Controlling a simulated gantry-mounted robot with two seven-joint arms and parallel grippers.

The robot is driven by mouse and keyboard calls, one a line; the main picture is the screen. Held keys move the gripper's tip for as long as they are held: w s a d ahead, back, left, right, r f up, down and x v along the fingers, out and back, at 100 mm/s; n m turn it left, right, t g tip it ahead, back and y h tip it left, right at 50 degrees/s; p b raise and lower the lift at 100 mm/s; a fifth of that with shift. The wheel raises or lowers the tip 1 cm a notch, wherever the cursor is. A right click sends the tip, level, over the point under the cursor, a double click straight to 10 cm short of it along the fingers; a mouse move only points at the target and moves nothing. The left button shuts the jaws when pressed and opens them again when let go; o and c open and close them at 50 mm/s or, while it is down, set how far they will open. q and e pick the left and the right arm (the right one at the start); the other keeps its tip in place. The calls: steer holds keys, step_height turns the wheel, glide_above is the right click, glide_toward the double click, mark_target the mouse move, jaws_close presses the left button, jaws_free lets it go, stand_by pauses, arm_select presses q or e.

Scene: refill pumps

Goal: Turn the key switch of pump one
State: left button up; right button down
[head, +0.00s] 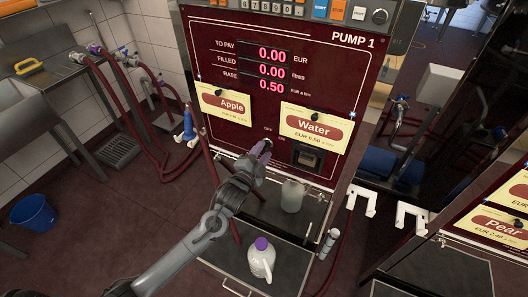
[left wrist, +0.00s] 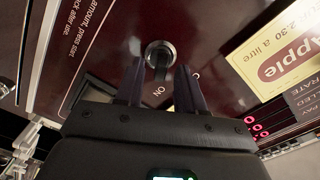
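Pump one (head: 335,60) is the dark red panel marked PUMP 1, with red digits reading 0.00, 0.00 and 0.50. Its key switch (left wrist: 160,48) shows in the left wrist view as a round metal collar with a dark key, beside the word ON. My left gripper (head: 259,150) reaches the panel below the Apple and Water labels, and its hand largely hides the switch in the head view. In the left wrist view its two fingers (left wrist: 160,82) stand apart on either side of the key, with a gap between them. I cannot tell whether either touches it. My right gripper is out of view.
A translucent container (head: 292,196) stands on the pump's ledge. A white jug with a purple cap (head: 262,258) stands on the lower tray. Red hoses (head: 125,105) hang at the left, near a blue bucket (head: 32,213). Another pump with a Pear label (head: 500,227) stands right.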

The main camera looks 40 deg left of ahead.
arm_select(q)
steer(key=shift+x, duration=0.75)
jaws_close()
